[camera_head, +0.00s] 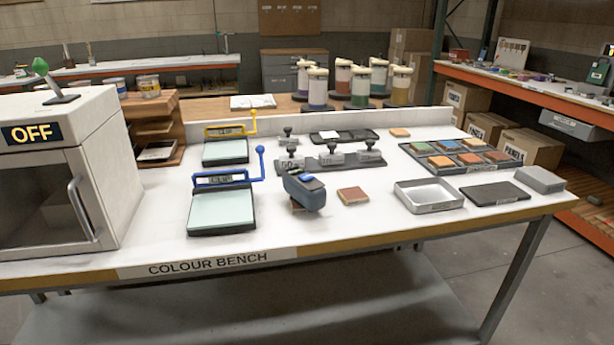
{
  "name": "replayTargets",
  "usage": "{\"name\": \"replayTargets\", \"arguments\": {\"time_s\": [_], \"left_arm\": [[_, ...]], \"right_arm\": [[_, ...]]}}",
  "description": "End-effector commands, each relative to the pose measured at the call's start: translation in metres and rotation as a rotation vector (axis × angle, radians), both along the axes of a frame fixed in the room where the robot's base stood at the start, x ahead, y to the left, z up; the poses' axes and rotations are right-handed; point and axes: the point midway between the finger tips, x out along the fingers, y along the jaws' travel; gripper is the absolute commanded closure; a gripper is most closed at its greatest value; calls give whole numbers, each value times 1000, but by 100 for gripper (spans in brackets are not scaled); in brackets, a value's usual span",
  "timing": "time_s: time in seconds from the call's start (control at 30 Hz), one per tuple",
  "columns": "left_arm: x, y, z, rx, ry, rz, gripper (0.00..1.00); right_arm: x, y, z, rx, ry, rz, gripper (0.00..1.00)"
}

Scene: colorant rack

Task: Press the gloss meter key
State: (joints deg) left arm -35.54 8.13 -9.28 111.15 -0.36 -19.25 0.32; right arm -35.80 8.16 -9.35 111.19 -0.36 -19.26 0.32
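A small dark blue-grey device (304,193), which looks like the gloss meter, sits on the white bench top near the middle. A lighter blue patch on its top looks like its key or display; it is too small to tell which. A reddish-brown square panel (352,195) lies flat just to its right, apart from it. Neither of my grippers is in view.
Left of the meter are two scale-like devices with a blue lever (260,163) and a yellow lever (252,122). Labelled weights (330,158) stand behind it. A metal tray (429,207) is right. An oven-like box (100,170) reads OFF. The front bench strip is clear.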

Motion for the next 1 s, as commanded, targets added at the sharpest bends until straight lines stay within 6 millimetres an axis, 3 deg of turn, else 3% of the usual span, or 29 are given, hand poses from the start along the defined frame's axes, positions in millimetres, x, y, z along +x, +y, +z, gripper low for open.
{"name": "replayTargets", "arguments": {"time_s": [0.07, 1.0], "left_arm": [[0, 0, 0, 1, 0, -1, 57], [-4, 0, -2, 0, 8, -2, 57]], "right_arm": [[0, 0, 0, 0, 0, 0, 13], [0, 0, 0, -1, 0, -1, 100]]}}
